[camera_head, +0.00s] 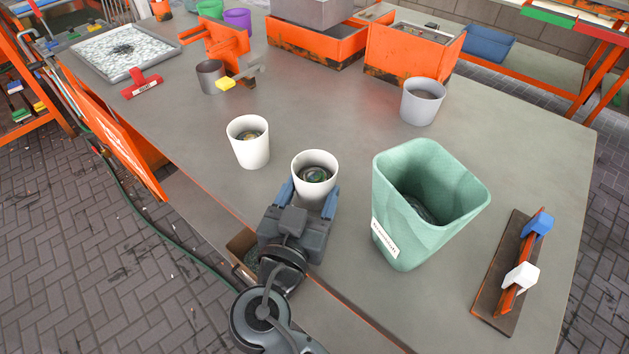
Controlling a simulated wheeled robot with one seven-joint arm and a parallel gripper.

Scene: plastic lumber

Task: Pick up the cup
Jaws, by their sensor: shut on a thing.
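A white cup (315,165) with dark contents stands upright at the near part of the grey table. My gripper (308,197) has its two blue fingers on either side of this cup and is shut on it. The fingers cover the lower sides of the cup, so I cannot tell whether its base touches the table. A second white cup (248,148), also with something inside, stands apart to the left. A grey cup (422,103) stands farther back to the right.
A large green bin (425,225) stands close on the right. A wooden board with an orange rack (508,275) lies at the right edge. Orange crates (318,47), a dark cup (210,80) and an orange vise (225,42) are at the back. The table's middle (330,110) is clear.

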